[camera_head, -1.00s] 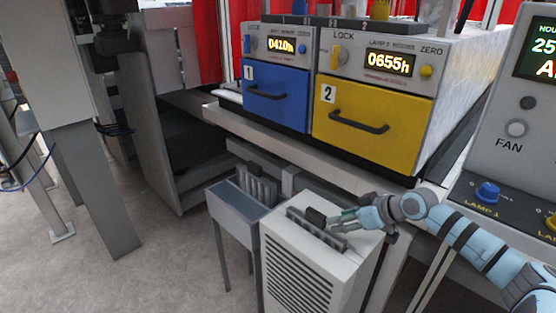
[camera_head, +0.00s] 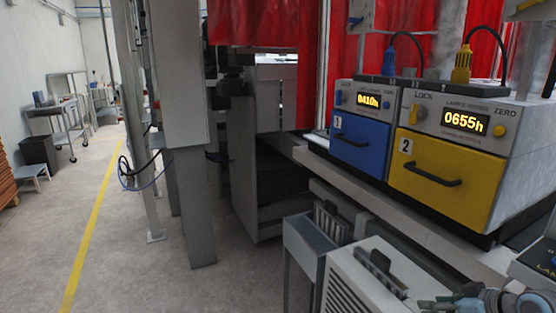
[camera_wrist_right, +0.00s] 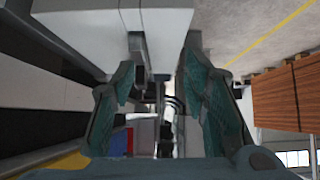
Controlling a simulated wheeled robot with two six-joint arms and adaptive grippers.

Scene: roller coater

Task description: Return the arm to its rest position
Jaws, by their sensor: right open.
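My right gripper (camera_head: 432,303) shows only in part at the bottom right of the head view, beside the top of the white vented cabinet (camera_head: 345,296). In the right wrist view my right gripper (camera_wrist_right: 160,82) is open, its two dark teal fingers apart with nothing held between them. Most of my right arm is cut off by the lower right picture edge. My left arm and left gripper are out of view.
A blue drawer (camera_head: 358,142) and a yellow drawer (camera_head: 444,172) are shut under lit displays. A grey bin (camera_head: 308,240) with a slotted rack stands left of the cabinet. A grey post (camera_head: 190,190) stands further left. Floor beside the yellow line (camera_head: 95,220) is clear.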

